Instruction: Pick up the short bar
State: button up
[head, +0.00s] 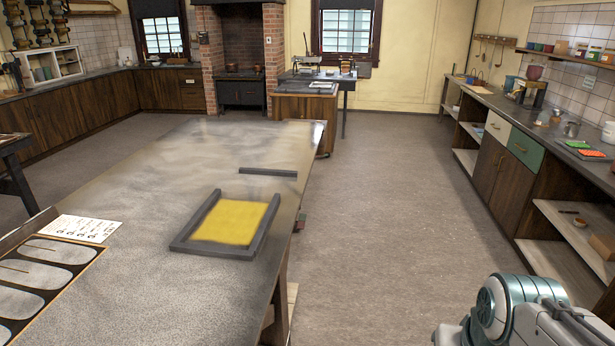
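The short bar (268,172) is a dark grey strip lying flat on the long grey table (150,180) in the head view. It lies towards the far right edge of the table top, apart from the frame. A dark grey frame (189,222) with a yellow sheet (230,221) inside sits nearer to me. The frame's far side has no bar along it. Part of my arm shows at the lower right, over the floor and away from the table. My gripper is not in view.
A dark panel with pale oval plates (44,277) and a printed white sheet (77,228) lie at the table's near left. Open floor (390,220) runs between the table and the right-hand counter (500,115). A small wooden cabinet (305,108) stands beyond the table.

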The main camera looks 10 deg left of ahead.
aim_at(264, 172)
jog(key=z, duration=0.25)
jog(key=i, duration=2.65)
jog(key=u, duration=1.15)
jog(key=i, duration=0.9)
jog(key=u, duration=1.4)
jog(key=i, duration=0.4)
jog(key=u, duration=0.3)
